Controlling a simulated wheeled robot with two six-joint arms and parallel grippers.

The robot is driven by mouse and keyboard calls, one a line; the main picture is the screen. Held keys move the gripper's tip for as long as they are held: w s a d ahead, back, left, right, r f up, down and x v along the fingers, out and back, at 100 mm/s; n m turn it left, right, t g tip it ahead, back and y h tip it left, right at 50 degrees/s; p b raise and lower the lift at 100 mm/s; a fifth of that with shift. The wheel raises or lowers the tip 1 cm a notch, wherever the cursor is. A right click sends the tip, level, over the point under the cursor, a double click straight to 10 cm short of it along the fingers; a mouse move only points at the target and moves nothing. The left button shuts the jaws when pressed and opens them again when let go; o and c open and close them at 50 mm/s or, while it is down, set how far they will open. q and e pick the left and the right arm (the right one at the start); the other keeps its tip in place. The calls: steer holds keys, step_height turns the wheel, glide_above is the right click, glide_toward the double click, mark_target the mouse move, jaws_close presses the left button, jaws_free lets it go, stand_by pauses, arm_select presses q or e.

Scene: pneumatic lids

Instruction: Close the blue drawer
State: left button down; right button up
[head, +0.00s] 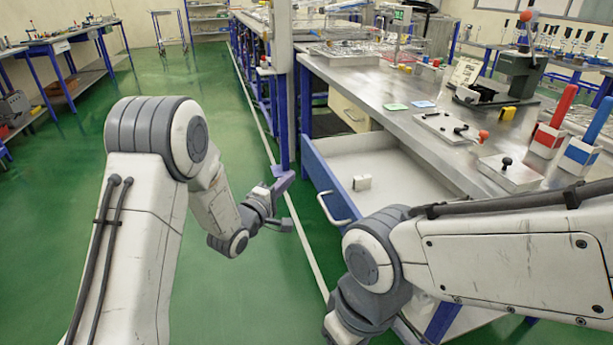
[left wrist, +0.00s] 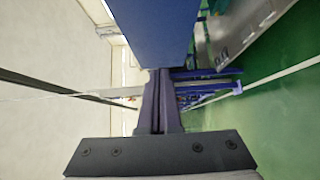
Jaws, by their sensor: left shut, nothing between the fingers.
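The blue drawer (head: 326,181) is pulled out from under the metal-topped workbench, with its pale inside showing. Its light bar handle (head: 333,208) is on the front face. My left gripper (head: 287,182) is shut and empty, to the left of the drawer front and apart from the handle in the head view. In the left wrist view, the shut fingers (left wrist: 160,100) point at a plain blue surface, which I cannot identify for sure. My right arm covers the near part of the drawer, and its gripper is out of sight.
A blue bench post (head: 283,120) stands just behind my left gripper. The workbench top (head: 385,85) carries plates with knobs and red and blue handled blocks. Green floor (head: 250,120) is clear on the left.

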mark_target(313, 167)
arm_select(q)
steer(key=shift+w+d, duration=0.45)
steer(key=shift+d, duration=0.3)
steer(key=shift+w+d, duration=0.4)
steer(key=shift+d, duration=0.35)
steer(key=shift+w+d, duration=0.45)
steer(key=shift+d, duration=0.3)
